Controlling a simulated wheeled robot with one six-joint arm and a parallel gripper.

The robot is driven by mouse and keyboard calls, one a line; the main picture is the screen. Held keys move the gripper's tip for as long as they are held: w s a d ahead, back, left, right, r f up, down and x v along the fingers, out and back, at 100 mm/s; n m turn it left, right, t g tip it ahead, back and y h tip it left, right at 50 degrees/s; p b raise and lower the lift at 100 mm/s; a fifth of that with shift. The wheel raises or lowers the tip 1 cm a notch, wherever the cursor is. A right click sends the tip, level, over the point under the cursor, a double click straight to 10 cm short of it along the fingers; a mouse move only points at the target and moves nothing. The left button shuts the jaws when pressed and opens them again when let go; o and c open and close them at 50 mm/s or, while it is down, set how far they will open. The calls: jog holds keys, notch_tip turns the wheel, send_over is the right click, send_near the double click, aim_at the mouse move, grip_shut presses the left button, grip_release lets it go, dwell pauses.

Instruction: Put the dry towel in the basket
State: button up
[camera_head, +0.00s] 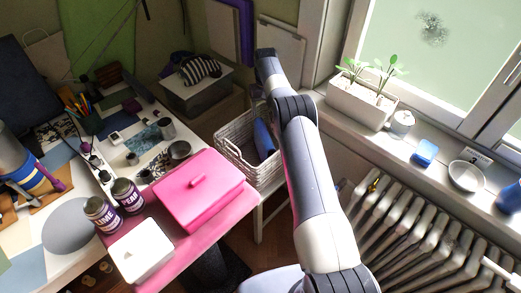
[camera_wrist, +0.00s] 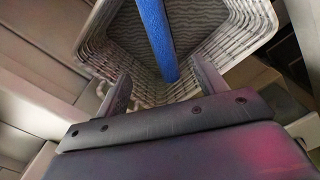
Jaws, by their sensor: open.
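A white wicker basket (camera_head: 228,153) stands beside the table, partly behind my arm in the head view. A smooth blue rolled or folded thing (camera_head: 264,138), which looks like the towel, leans inside it; I cannot tell whether it is dry. In the wrist view the basket (camera_wrist: 255,28) fills the top, and the blue thing (camera_wrist: 155,35) shows as a long strip inside it. My gripper (camera_wrist: 162,82) is open, with the blue strip showing between its fingers but not held. My gripper is hidden in the head view.
A pink box (camera_head: 198,190), two dark jars and a white box (camera_head: 141,251) sit on the table to the left.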

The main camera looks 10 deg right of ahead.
notch_tip(320, 180, up, 9)
jog(key=p, duration=0.1)
jog(key=shift+f, duration=0.2)
notch_tip(320, 180, down, 11)
jog(key=shift+r+p, duration=1.3)
jog(key=shift+r, duration=1.7)
